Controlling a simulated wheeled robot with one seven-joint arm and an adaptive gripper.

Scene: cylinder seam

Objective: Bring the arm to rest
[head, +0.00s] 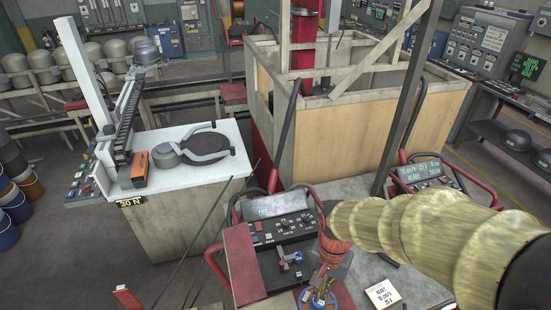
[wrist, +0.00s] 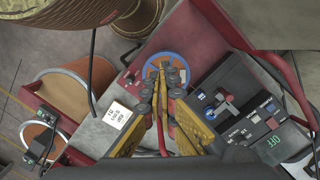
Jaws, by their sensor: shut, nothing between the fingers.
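My arm, in a pale yellow sleeve (head: 400,228), reaches in from the right of the head view and bends down at a red wrist part. My gripper (head: 320,296) is low in the middle of that view, partly cut by the lower edge. In the wrist view my gripper's (wrist: 163,72) yellow fingers come together at the tips, with nothing seen between them. The tips are over a round blue-rimmed disc (wrist: 178,60); whether they touch it I cannot tell.
A black control box (head: 285,230) with switches stands close beside my gripper; it also shows in the wrist view (wrist: 236,108). A printed card (head: 383,294) lies on the bench. A white-topped machine (head: 222,133) stands left, a wooden-panelled enclosure (head: 380,120) behind. A dark post rises near my arm.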

